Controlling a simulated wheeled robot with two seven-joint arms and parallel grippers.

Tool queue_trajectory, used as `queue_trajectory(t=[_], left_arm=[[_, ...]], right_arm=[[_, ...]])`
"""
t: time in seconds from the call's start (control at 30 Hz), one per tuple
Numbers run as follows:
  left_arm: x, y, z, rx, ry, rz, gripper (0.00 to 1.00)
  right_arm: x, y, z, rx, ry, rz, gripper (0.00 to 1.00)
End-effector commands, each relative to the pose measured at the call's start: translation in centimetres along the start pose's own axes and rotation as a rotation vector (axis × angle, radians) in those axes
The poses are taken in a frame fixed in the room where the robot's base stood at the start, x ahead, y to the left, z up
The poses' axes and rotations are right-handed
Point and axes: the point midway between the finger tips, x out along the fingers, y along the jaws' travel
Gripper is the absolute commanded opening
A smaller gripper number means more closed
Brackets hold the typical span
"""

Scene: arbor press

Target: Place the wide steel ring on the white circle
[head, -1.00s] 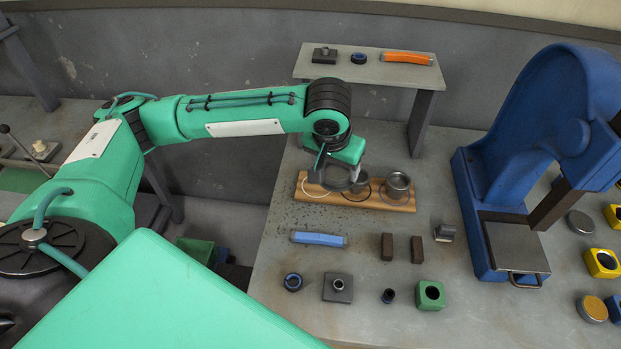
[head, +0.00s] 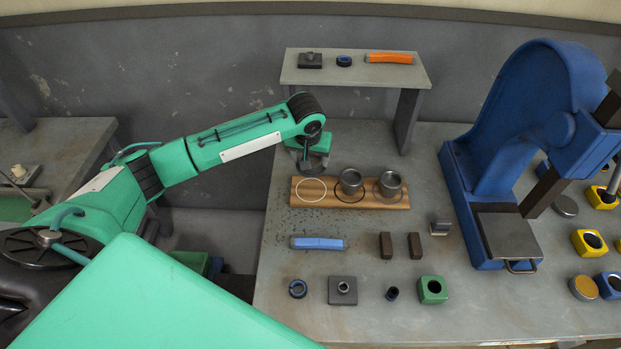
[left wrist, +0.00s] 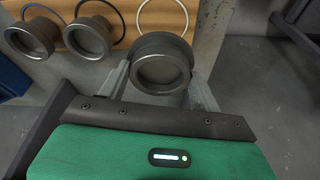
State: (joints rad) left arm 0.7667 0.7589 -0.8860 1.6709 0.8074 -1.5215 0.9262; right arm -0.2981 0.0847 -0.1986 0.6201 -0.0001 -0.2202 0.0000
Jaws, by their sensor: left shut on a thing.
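My left gripper (head: 313,164) is shut on a grey steel ring, which shows clearly between its two fingers in the left wrist view (left wrist: 160,65). In the head view the ring is mostly hidden by the gripper. The gripper and ring are just behind the white circle (head: 298,193), at the left end of a wooden board (head: 330,203). The white circle is empty and also shows past the held ring in the left wrist view (left wrist: 184,10). Two other steel rings stand on the board, one at the middle dark circle (head: 351,181) and one at the right circle (head: 390,184). My right gripper is not in view.
A blue arbor press (head: 480,190) stands to the right. A raised shelf (head: 350,75) is behind the board. In front lie a blue bar (head: 317,243), two dark blocks (head: 386,245) and a green block (head: 432,290). The table's left edge is close to the board.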

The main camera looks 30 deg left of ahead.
Motion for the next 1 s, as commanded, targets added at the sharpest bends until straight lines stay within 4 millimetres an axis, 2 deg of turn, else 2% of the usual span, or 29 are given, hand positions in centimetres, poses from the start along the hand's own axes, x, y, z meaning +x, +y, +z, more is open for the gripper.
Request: queue_trajectory(t=[0.03,0.2,0.43,0.63,0.77,1.0], left_arm=[[0.9,0.0,0.3,0.000,-0.003,-0.001,0.29],[4.2,0.1,1.2,0.000,0.000,0.001,0.29],[6.3,0.1,1.7,0.000,0.000,0.000,0.29],[9.0,0.2,2.5,0.000,0.001,0.001,0.29],[9.8,0.1,2.7,0.000,0.003,0.001,0.29],[9.8,0.1,2.7,0.000,0.003,0.001,0.29]], right_arm=[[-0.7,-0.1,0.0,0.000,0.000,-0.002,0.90],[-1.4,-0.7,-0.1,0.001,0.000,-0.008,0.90],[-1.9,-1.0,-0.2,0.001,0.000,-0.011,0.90],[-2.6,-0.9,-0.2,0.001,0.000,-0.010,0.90],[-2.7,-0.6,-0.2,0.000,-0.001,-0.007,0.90],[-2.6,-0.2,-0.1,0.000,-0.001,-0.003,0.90]])
